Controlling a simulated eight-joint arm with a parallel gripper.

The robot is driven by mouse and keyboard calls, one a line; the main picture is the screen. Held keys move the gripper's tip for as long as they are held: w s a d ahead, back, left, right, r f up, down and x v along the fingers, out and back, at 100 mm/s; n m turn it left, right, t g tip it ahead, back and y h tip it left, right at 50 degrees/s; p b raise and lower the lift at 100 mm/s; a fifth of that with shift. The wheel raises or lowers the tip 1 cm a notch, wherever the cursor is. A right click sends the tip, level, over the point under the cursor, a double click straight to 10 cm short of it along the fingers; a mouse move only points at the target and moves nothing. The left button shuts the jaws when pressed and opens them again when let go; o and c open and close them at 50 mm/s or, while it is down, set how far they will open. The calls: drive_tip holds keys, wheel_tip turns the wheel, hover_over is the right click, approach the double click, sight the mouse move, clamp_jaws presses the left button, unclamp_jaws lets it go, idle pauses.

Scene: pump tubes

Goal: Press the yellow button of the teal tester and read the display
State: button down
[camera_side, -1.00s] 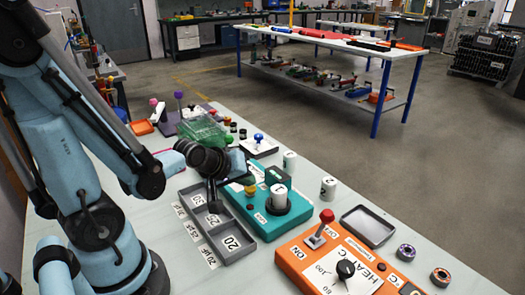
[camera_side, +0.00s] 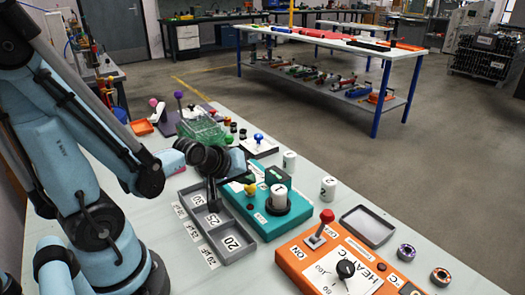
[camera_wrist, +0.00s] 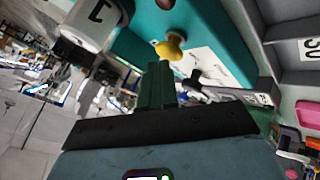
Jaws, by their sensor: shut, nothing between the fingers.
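The teal tester (camera_side: 258,212) stands on the bench in the side view, with a yellow button (camera_side: 250,189) on its top. A white cylinder marked 1 (camera_side: 278,193) sits upright in the tester's black round holder. The display (camera_side: 278,174) is a small dark box at the tester's back; I cannot read it. My gripper (camera_side: 244,178) is shut and empty, close by the button. In the wrist view its green fingers (camera_wrist: 158,72) end very near the yellow button (camera_wrist: 172,46); I cannot tell whether they touch it.
A grey divided tray (camera_side: 214,226) with number labels lies left of the tester. An orange heater box (camera_side: 335,265) with a red-knobbed lever stands in front. White cylinders (camera_side: 328,188) (camera_side: 289,161) and an empty grey tray (camera_side: 367,226) lie to the right. A clear green rack (camera_side: 203,130) stands behind.

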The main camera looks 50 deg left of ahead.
drive_tip(key=shift+r, duration=0.1)
drive_tip(key=shift+r, duration=2.9)
drive_tip(key=w+r+n+g, duration=0.1)
drive_tip(key=g, duration=0.1)
wheel_tip(320, 180, up, 7)
drive_tip(key=n+g+h, duration=0.2)
drive_tip(key=n+g, duration=0.4)
drive_tip(key=g, duration=0.1)
hover_over(247, 188)
drive_tip(key=shift+w+f, duration=0.1)
drive_tip(key=shift+w, duration=0.35)
wheel_tip(247, 188, down, 14)
